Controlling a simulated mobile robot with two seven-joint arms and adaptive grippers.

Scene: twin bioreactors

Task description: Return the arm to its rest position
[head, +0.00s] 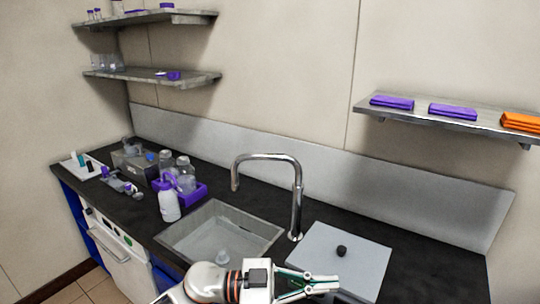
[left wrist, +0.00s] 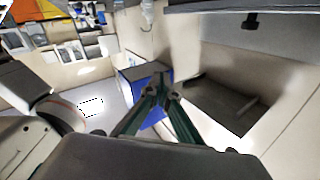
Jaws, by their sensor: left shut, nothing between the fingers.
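My right gripper is in neither view.
A right shelf (head: 450,121) carries folded purple and orange cloths.

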